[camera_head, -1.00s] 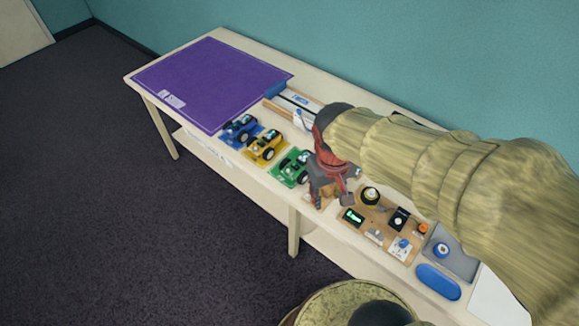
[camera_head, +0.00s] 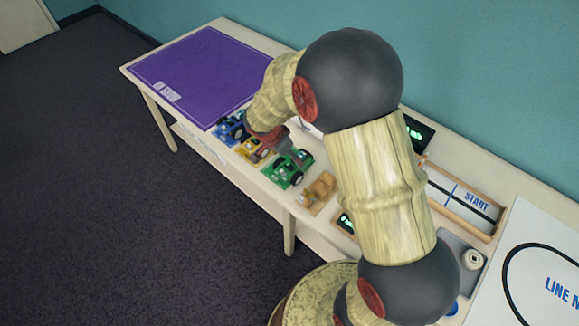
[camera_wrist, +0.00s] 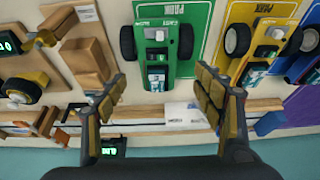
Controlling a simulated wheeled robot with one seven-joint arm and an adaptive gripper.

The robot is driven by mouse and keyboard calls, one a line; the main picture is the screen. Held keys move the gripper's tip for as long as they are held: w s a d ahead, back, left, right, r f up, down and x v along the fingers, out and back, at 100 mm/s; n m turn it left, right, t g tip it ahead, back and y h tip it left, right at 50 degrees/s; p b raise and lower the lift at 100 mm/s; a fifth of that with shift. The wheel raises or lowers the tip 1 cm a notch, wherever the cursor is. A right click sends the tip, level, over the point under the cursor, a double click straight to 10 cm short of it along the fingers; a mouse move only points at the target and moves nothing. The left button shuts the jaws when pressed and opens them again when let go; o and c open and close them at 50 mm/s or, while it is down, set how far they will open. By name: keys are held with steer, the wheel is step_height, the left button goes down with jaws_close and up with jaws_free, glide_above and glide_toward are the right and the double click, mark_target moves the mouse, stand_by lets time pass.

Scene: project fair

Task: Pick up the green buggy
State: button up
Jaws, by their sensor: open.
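The green buggy (camera_head: 288,166) stands on its green mat in the row of buggies on the table, with its dark wheels showing. In the wrist view the green buggy (camera_wrist: 157,45) lies ahead of and between my two spread fingers, nearer the top of the picture. My gripper (camera_wrist: 160,92) is open with nothing between its fingertips. In the head view my gripper (camera_head: 284,147) is beside the back of the green buggy, near the yellow one, partly hidden by my arm. I cannot tell its exact height above the table.
The yellow buggy (camera_head: 254,150) stands left of the green one, and the blue buggy (camera_head: 230,127) beyond it. A wooden block model (camera_head: 319,188) is on the right. A purple mat (camera_head: 200,70) covers the table's far left. A wooden-railed track (camera_wrist: 170,128) lies behind the buggies.

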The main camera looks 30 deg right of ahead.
mark_target(294, 163)
steer(key=b+x, duration=0.1)
steer(key=x, duration=0.4)
steer(key=b+x, duration=0.1)
steer(key=x, duration=0.2)
steer(key=shift+s+f+b, duration=0.1)
steer(key=shift+s+b, duration=0.2)
steer(key=shift+c, duration=1.1)
steer(key=shift+c, duration=1.3)
steer(key=shift+w, duration=0.1)
steer(key=shift+c, duration=0.3)
steer(key=shift+r, duration=0.3)
